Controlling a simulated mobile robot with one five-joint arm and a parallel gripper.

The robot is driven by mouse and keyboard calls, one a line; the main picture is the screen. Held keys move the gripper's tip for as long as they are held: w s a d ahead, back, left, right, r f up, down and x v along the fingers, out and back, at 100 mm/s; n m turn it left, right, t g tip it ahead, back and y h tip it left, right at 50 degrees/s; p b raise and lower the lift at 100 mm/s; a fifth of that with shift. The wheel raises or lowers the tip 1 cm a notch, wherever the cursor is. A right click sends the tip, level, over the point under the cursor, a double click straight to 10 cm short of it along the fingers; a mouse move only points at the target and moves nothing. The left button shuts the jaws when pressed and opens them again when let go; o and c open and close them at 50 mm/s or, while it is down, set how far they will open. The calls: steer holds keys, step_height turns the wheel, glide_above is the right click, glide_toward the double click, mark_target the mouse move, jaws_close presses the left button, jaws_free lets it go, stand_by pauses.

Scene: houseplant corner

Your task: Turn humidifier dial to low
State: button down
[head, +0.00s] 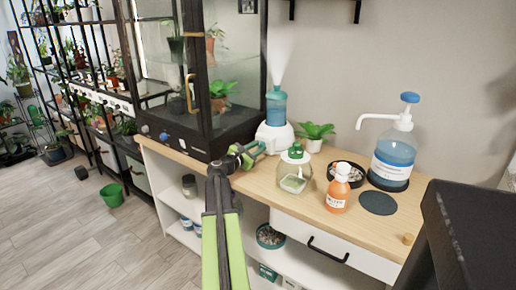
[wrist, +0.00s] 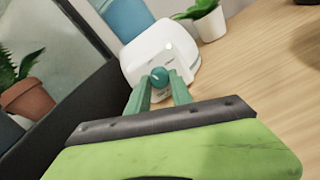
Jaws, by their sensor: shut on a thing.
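The humidifier (head: 273,138) has a white base and a blue tank. It stands on the wooden counter beside the glass cabinet, and mist rises from its top. Its white base also shows in the wrist view (wrist: 150,46). A round teal dial (wrist: 159,75) sits on the front of the base. My gripper (head: 258,150) is at the front of the base, with a green finger on each side of the dial in the wrist view (wrist: 160,84). The gripper is shut on the dial. The dial's marks are too small to read, so its setting cannot be told.
A glass jar with a green top (head: 294,172) stands close right of my gripper. Farther right are an orange bottle (head: 338,190) and a large blue pump bottle (head: 393,155). The glass cabinet (head: 215,85) stands close on the left. A potted plant (head: 315,136) is behind.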

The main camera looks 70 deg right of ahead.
steer(key=shift+s+m, duration=0.2)
steer(key=shift+m, duration=1.1)
steer(key=c, duration=1.1)
jaws_free()
steer(key=shift+c, duration=0.2)
steer(key=shift+w+a, duration=0.1)
steer(key=p+v, duration=0.1)
steer(key=v, duration=1.6)
steer(key=shift+a+r, duration=0.15)
steer(key=shift+r, duration=0.05)
steer(key=shift+w, duration=0.15)
